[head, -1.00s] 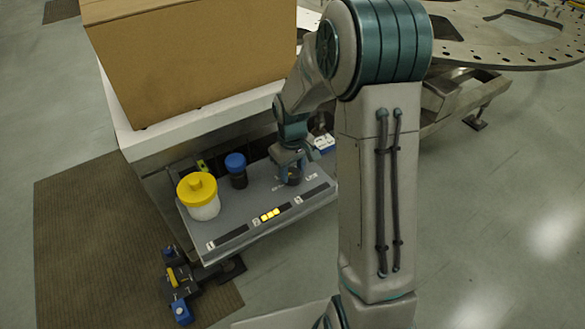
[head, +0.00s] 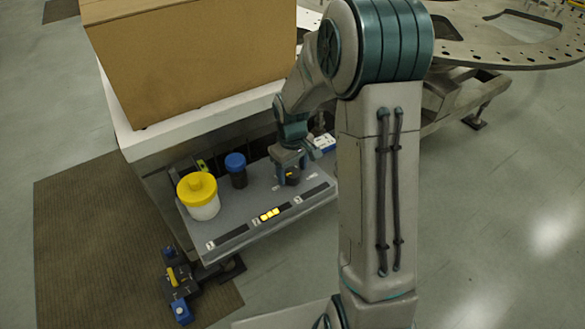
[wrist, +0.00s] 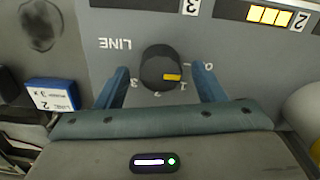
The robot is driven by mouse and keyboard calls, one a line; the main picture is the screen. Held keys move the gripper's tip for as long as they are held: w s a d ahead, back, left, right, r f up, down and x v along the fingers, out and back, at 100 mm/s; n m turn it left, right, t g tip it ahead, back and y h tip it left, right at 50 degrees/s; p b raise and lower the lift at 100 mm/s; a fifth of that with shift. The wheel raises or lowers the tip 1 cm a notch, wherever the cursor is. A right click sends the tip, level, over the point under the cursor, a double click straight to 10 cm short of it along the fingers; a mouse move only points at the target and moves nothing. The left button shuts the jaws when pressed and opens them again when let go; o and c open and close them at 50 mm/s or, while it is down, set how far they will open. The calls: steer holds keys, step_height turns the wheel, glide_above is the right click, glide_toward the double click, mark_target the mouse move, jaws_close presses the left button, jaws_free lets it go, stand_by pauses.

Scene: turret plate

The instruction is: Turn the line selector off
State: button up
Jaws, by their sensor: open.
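The line selector is a round dark knob (wrist: 158,62) with a yellow mark, on a grey panel (head: 250,200). In the wrist view the mark sits on the knob's lower right, toward the 1 of the printed numbers 0 to 3. The word LINE appears upside down beside it. My gripper (wrist: 162,82) is open, one blue finger on each side of the knob, with gaps visible. In the head view my gripper (head: 291,172) is over the knob, mostly hiding it.
A yellow-capped white container (head: 198,198) and a blue-topped dark cylinder (head: 236,170) stand left on the panel. Lit yellow bars (head: 270,214) are on its front strip. A blue-and-white labelled box (wrist: 52,95) is beside the panel. A large cardboard box (head: 190,60) is behind.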

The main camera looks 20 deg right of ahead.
mark_target(292, 172)
steer(key=shift+r, duration=0.1)
step_height(292, 172, up, 14)
steer(key=shift+p, duration=0.45)
